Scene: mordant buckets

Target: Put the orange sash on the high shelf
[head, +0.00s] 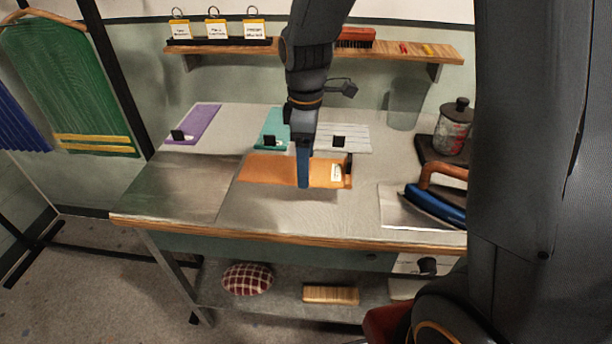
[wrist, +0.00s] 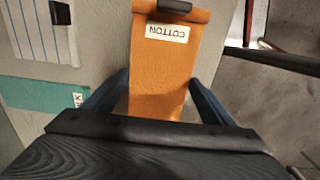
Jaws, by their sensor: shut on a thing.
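The orange sash (head: 265,169) is a flat folded band across the middle of the worktable in the head view. I cannot tell whether it rests on the top or is slightly above it. In the wrist view the sash (wrist: 165,72) has a white COTTON label and a dark clip at its far end. My gripper (head: 304,183) points down at the sash, shut on it with a finger at each side (wrist: 158,103). The part of the sash between the fingers is partly hidden. The high shelf (head: 288,48) is a wooden board on the back wall, above the table.
Three tagged hooks (head: 214,29) stand on the shelf's left, a red brush (head: 355,37) and small clips at its right. Purple (head: 194,124), teal (head: 273,122) and white striped (head: 352,132) cloths lie behind the sash. A jar (head: 455,125) and blue iron (head: 435,203) stand right.

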